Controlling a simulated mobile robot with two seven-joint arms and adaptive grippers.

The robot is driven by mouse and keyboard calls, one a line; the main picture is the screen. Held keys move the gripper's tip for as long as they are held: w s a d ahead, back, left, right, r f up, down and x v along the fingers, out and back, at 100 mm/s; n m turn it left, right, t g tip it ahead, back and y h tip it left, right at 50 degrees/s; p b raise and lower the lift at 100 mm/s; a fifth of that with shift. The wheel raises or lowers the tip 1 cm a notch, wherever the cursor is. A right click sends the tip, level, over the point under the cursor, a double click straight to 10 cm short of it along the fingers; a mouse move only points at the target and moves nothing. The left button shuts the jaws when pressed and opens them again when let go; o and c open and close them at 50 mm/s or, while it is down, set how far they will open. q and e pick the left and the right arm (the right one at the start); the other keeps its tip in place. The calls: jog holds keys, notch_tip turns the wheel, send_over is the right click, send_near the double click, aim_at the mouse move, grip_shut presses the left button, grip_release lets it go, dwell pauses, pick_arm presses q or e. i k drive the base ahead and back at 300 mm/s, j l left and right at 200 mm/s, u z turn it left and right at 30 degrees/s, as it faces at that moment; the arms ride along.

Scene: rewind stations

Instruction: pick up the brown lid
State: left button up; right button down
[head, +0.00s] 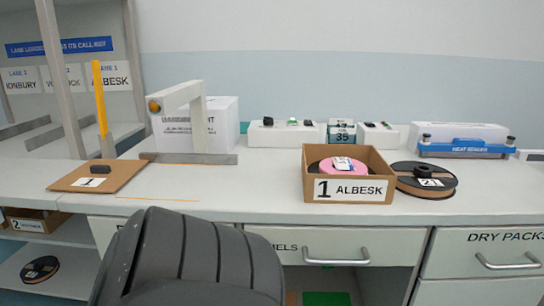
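The brown lid (108,178) lies flat on the left part of the white counter. It is a thin cardboard-like panel with a white label reading 1 and a small black grip (100,169) on top. An open brown box (381,187) labelled 1 ALBESK stands on the counter to the right, with a pink reel (326,165) inside. Neither of my grippers is in view, and nothing is seen touching the lid.
A grey gantry-like arm (178,95) with a low bar stands right of the lid. A yellow post (99,95) rises behind the lid. A black reel (408,170) lies right of the box. A dark grey ribbed form hides part of the counter's front.

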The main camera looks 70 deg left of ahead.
aim_at(104, 176)
jog(key=u, duration=3.4)
jog(key=k+z, duration=0.1)
jog(key=z, duration=1.45)
jog(key=u, duration=1.55)
jog(key=z, duration=0.3)
